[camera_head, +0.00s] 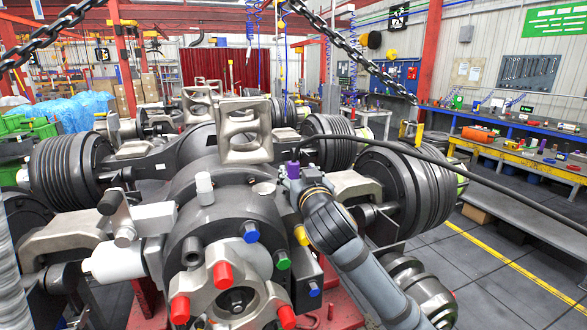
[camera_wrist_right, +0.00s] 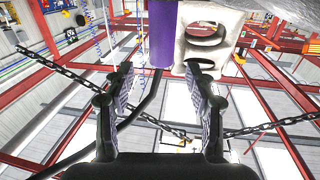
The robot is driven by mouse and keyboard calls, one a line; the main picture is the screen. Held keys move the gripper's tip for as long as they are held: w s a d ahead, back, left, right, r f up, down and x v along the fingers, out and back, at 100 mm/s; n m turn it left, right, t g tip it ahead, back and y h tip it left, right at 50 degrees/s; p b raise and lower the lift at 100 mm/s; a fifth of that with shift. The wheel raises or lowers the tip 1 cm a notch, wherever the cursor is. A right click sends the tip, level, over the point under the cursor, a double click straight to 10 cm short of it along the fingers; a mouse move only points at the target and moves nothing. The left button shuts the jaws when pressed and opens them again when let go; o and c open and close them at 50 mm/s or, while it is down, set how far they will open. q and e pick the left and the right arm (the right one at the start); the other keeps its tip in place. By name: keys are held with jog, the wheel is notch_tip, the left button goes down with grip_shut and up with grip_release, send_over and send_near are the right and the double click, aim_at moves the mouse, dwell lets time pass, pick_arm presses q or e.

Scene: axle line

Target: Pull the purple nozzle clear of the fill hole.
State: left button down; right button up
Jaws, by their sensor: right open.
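The purple nozzle (camera_head: 293,170) stands upright at the top right of the grey axle housing (camera_head: 225,215). A black hose (camera_head: 400,155) runs from its top to the right. My right gripper (camera_head: 290,183) is open at the nozzle, its arm coming from the lower right. In the right wrist view the purple nozzle (camera_wrist_right: 162,35) lies just past the fingertips, between the lines of the two open fingers (camera_wrist_right: 158,78). The nozzle's lower end and the hole under it are hidden. My left gripper is not in view.
A pale metal bracket (camera_head: 245,130) rises close behind the nozzle. Red (camera_head: 222,273), blue and green plugs sit in front. Ribbed drums (camera_head: 405,190) flank the axle; a chain (camera_head: 350,50) hangs overhead.

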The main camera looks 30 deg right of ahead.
aim_at(295, 165)
jog(key=shift+w, duration=0.15)
jog(key=shift+w+r+p, duration=0.1)
jog(key=shift+w+p, duration=0.15)
jog(key=shift+p, duration=0.05)
jog(key=p+x, duration=0.2)
jog(key=x, duration=0.2)
jog(key=shift+s+d+r+p, duration=0.1)
jog(key=shift+r+p, duration=0.05)
jog(key=shift+p, duration=0.15)
jog(key=shift+w+d, duration=0.1)
jog(key=shift+w, duration=0.3)
jog(key=shift+c, duration=0.7)
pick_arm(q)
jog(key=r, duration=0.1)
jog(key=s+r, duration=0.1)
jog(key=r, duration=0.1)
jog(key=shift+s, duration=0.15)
pick_arm(e)
grip_shut()
